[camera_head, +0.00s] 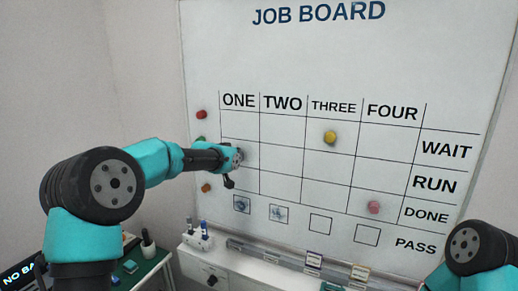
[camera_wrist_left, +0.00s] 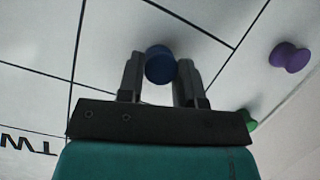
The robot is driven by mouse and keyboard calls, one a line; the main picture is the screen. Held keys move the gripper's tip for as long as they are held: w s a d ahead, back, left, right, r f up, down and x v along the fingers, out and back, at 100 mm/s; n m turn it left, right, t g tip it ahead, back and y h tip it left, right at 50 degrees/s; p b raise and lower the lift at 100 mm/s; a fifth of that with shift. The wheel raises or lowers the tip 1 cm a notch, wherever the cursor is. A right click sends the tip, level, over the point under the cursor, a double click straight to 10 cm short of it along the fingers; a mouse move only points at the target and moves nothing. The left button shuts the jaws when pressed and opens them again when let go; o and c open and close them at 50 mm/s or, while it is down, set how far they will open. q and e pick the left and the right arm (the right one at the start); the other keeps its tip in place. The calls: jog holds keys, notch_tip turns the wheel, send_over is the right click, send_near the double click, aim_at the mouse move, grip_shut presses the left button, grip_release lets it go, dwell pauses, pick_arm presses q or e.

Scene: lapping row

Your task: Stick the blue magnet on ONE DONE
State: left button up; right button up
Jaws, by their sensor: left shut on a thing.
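My left gripper (camera_head: 236,162) is in front of the job board (camera_head: 290,60), at the ONE column around the RUN row. It is shut on the blue magnet, a round blue piece (camera_wrist_left: 160,66) between the two fingers in the left wrist view. In the head view the magnet is mostly hidden by the gripper. I cannot tell whether it touches the board. The ONE DONE cell (camera_head: 246,182) is the lower cell of the column, just below the gripper, and looks empty. My right gripper is out of view; only part of that arm shows at lower right.
Red (camera_head: 201,114), green (camera_head: 200,140) and orange (camera_head: 206,188) magnets sit left of the grid; a purple one (camera_wrist_left: 290,57) shows in the wrist view. A yellow magnet (camera_head: 330,137) is in THREE WAIT, a pink one (camera_head: 374,207) in FOUR DONE. A ledge (camera_head: 290,258) runs below.

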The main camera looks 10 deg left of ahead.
pick_arm(q)
send_near(241, 180)
jog(key=s+f, duration=0.2)
jog(key=s, duration=0.1)
jog(key=shift+s+a+f, duration=0.1)
jog(key=shift+a+f, duration=0.1)
jog(key=shift+a, duration=0.1)
jog(key=shift+w+d, duration=0.35)
jog(key=shift+w, duration=1.1)
jog(key=shift+w+d, duration=0.4)
jog(key=shift+w, duration=1)
jog(key=shift+w+d, duration=0.35)
jog(key=shift+w, duration=1.1)
jog(key=o, duration=1)
jog(key=shift+c, duration=0.2)
